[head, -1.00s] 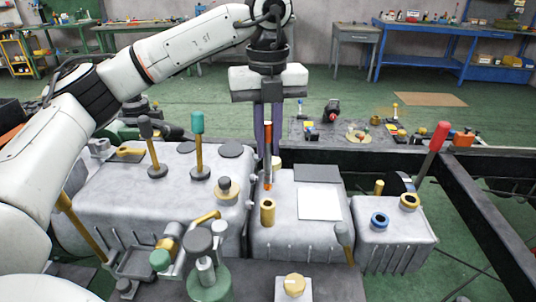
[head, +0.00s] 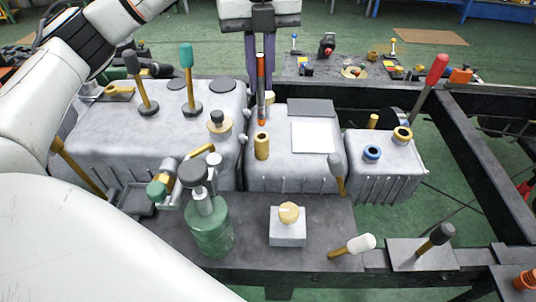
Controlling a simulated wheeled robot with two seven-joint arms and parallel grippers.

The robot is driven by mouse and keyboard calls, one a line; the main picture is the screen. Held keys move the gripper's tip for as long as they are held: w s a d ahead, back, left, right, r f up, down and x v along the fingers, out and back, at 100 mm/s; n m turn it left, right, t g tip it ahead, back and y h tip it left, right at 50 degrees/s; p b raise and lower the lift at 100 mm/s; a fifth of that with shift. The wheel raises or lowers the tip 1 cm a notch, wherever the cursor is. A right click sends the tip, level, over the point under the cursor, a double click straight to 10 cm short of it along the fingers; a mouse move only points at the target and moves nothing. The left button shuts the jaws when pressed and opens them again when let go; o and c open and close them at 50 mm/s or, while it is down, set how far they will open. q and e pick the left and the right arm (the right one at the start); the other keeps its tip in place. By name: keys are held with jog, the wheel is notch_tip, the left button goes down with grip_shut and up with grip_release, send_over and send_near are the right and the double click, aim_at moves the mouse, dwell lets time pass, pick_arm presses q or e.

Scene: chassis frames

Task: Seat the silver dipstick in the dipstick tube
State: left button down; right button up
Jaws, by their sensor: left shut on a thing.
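My left gripper (head: 260,86) points down at the top centre of the head view, with its two purple fingers shut on a thin upright stick. The stick (head: 261,100) has orange-red parts and a dark grey middle; I take it for the dipstick, though little silver shows. Its lower end appears just above or behind a short upright brass tube (head: 262,146) on the middle grey block. I take this for the dipstick tube. I cannot tell whether the stick is over its mouth or behind it. My right gripper is not in view.
Grey blocks (head: 85,140) carry upright handled tools, including a teal-topped one (head: 187,70) left of the gripper. A green bottle (head: 209,232) and a yellow knob on a white box (head: 288,230) stand in front. A red-handled lever (head: 432,80) rises at right.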

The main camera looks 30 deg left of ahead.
aim_at(261, 124)
pick_arm(q)
notch_tip(261, 124, down, 10)
jog(key=shift+r, duration=0.15)
dwell(0.3)
jog(key=shift+f, duration=0.2)
jog(key=c, duration=1.7)
grip_release()
jog(key=shift+c, duration=0.2)
jog(key=shift+r, duration=0.1)
notch_tip(261, 124, up, 12)
jog(key=shift+r+p, duration=0.15)
jog(key=shift+p, duration=0.15)
